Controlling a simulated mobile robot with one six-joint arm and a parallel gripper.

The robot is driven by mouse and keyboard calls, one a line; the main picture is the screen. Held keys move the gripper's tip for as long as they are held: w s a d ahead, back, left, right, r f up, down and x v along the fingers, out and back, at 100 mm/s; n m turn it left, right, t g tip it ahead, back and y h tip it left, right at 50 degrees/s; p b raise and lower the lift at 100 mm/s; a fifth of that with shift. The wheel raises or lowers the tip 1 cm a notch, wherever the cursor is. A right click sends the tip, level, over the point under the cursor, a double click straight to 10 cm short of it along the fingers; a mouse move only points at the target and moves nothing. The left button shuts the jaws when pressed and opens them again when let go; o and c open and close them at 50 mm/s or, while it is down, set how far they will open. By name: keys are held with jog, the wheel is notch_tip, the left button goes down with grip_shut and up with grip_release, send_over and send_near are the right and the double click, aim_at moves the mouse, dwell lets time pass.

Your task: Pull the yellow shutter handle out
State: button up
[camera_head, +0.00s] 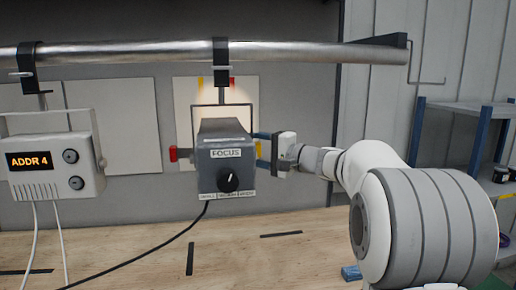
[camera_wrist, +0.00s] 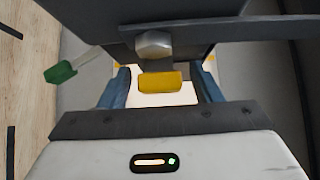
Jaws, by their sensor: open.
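The yellow shutter handle (camera_wrist: 160,82) shows in the wrist view as a small block between the two blue fingers of my gripper (camera_wrist: 163,78). A gap shows on each side of it, so the fingers are open and not touching it. In the head view, my gripper (camera_head: 262,150) is at the right side of the dark spotlight (camera_head: 226,160) labelled FOCUS, with a bit of yellow showing beside the housing. The fingers are partly hidden there by the housing. How deep the handle sits between the fingers is hard to tell.
A red handle (camera_head: 173,154) sticks out left of the spotlight. A green handle (camera_wrist: 62,72) shows in the wrist view. The spotlight hangs from a metal pipe (camera_head: 130,53). A grey ADDR 4 box (camera_head: 50,165) hangs left, with cables.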

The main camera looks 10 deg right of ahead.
jog(key=shift+c, duration=0.6)
grip_shut()
